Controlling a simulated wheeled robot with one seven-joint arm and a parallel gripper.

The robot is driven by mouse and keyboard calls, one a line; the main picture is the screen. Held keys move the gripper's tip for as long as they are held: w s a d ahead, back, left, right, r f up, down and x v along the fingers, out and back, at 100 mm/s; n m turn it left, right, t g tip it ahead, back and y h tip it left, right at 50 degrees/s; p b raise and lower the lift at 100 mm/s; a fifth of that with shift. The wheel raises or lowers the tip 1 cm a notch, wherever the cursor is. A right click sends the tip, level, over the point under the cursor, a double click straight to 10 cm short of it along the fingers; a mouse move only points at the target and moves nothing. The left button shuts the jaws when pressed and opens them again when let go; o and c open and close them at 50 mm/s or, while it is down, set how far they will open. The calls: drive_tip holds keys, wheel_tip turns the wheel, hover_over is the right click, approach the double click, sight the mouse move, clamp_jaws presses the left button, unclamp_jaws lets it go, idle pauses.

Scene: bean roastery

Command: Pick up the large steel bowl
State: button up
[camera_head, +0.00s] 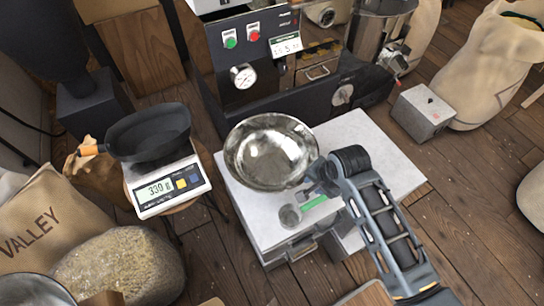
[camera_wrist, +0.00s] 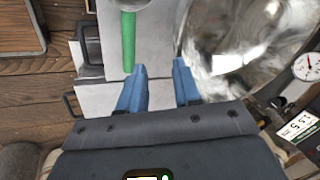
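The large steel bowl (camera_head: 268,150) is shiny and round, and stands upright on the pale top of a low cabinet (camera_head: 352,132). It looks empty. In the wrist view the bowl (camera_wrist: 245,40) fills the upper right. My gripper (camera_head: 312,182) is at the bowl's lower right rim in the head view. In the wrist view my gripper (camera_wrist: 160,75) has its two blue fingers apart with nothing held between them. The right fingertip is close to or overlaps the bowl's rim; I cannot tell whether they touch.
A green-handled tool (camera_wrist: 128,42) with a round metal end lies close to the bowl and gripper. A scale (camera_head: 168,182) bearing a black pan (camera_head: 150,133) stands left of the bowl. The roasting machine (camera_head: 245,70) stands behind. Sacks (camera_head: 490,70) and a grey box (camera_head: 421,112) are right.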

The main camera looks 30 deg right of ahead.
sight(302, 180)
drive_tip(key=shift+m+g, duration=0.6)
drive_tip(key=shift+m, duration=0.2)
drive_tip(key=shift+w+a+f, duration=0.2)
drive_tip(key=shift+w+f, duration=1)
drive_tip(key=shift+f, duration=0.25)
drive_tip(key=shift+w+a+f, duration=0.15)
drive_tip(key=shift+w+f, duration=1.05)
drive_tip(key=shift+f, duration=0.25)
clamp_jaws()
